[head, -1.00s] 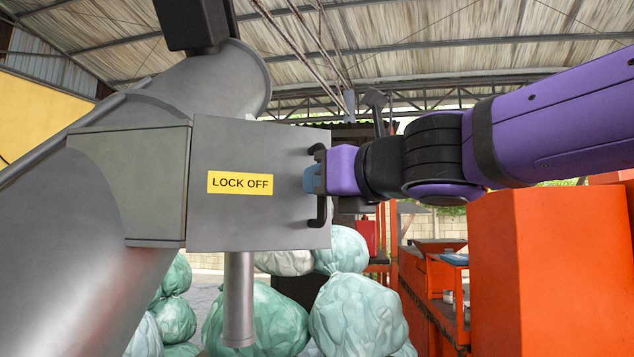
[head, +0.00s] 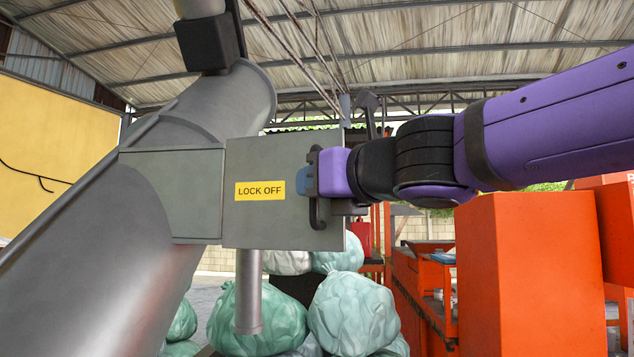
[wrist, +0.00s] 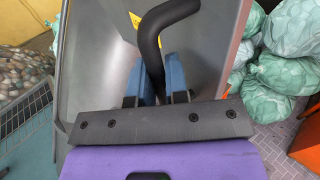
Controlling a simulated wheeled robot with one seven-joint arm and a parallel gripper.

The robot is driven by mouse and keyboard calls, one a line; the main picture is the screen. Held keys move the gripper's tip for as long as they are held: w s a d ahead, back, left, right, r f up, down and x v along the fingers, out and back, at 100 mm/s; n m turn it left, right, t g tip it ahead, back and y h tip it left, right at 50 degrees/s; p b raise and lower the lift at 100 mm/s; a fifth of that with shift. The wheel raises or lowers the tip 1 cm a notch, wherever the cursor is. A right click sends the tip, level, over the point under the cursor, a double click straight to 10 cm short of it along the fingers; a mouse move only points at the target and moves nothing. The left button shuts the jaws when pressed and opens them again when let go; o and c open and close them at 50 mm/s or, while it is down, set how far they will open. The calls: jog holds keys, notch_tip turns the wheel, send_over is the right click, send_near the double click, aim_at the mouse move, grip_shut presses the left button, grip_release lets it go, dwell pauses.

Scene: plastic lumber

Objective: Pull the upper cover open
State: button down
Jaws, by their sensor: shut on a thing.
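The upper cover (head: 285,215) is a grey square plate with a yellow LOCK OFF label (head: 260,191) and a dark bar handle (head: 315,211) near its right edge. It sits at the side of a large grey metal chute (head: 130,230). My gripper (head: 303,181) is at the handle's middle, its blue fingers shut on it. In the wrist view my gripper (wrist: 157,82) has one blue finger on each side of the black curved handle (wrist: 152,45). The cover's grey face (wrist: 95,60) lies behind it. The cover's hinge and the opening behind it are hard to make out.
Green-white filled bags (head: 350,312) are heaped below the cover. A grey pipe (head: 248,292) hangs beneath it. Orange machinery (head: 525,270) stands at the right under my arm. A yellow panel (head: 55,140) is at the far left.

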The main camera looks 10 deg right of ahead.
jog(key=shift+s+a+r, duration=0.1)
jog(key=shift+s+a, duration=0.05)
jog(key=shift+a, duration=0.05)
dwell(0.3)
jog(key=c, duration=1.1)
grip_release()
jog(key=shift+c, duration=0.2)
jog(key=v, duration=1)
jog(key=shift+s+d, duration=0.15)
jog(key=shift+s, duration=0.15)
